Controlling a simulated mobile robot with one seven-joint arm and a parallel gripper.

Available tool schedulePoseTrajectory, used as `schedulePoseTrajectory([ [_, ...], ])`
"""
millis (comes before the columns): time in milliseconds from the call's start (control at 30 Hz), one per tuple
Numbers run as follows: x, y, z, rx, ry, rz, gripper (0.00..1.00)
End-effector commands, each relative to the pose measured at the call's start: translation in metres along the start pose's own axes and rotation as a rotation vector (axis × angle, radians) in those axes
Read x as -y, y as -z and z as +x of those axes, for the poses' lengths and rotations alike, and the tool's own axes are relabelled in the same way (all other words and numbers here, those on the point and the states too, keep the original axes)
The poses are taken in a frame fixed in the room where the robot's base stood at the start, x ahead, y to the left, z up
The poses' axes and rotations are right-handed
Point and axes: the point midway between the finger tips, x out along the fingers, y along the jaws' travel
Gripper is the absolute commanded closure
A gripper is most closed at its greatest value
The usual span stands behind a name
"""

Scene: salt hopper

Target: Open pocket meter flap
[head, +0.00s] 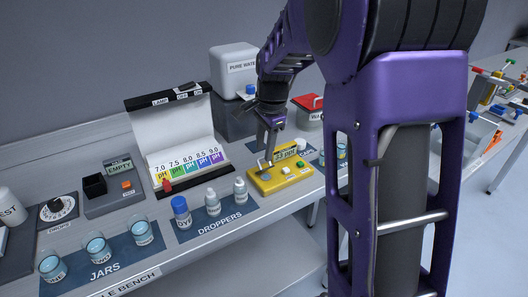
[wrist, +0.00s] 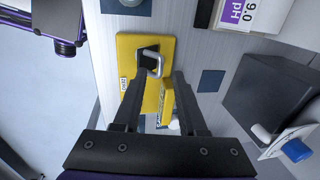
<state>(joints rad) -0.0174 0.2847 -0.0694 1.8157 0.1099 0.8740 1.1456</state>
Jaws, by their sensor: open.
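The pocket meter is a yellow box (head: 283,182) on the bench, with a raised display panel at its back and a pale button on top. My gripper (head: 267,158) points down over the meter's left part. In the wrist view my gripper's two fingers (wrist: 155,80) are apart, just short of the loop and on either side of its line, with nothing held. I cannot tell whether the fingers touch the meter, nor whether the flap is lifted.
A pH colour chart (head: 186,150) stands behind, to the left. Dropper bottles (head: 213,202) stand left of the meter, and jars (head: 97,247) farther left. A grey pure water tank (head: 233,75) and a red-lidded box (head: 308,104) stand behind. The bench's front strip is clear.

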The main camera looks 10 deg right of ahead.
Motion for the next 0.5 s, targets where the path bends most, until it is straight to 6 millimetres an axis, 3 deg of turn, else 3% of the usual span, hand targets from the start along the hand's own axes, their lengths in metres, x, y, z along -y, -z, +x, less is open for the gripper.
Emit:
schedulePoseTrajectory([
  [133, -0.0001, 0.0001, 0.0114, 0.0, 0.0, 0.0, 0.59],
  [433, 0.0001, 0.0003, 0.0138, -0.001, 0.001, 0.0, 0.59],
  [500, 0.0, 0.0003, 0.0137, -0.001, 0.001, 0.0, 0.68],
])
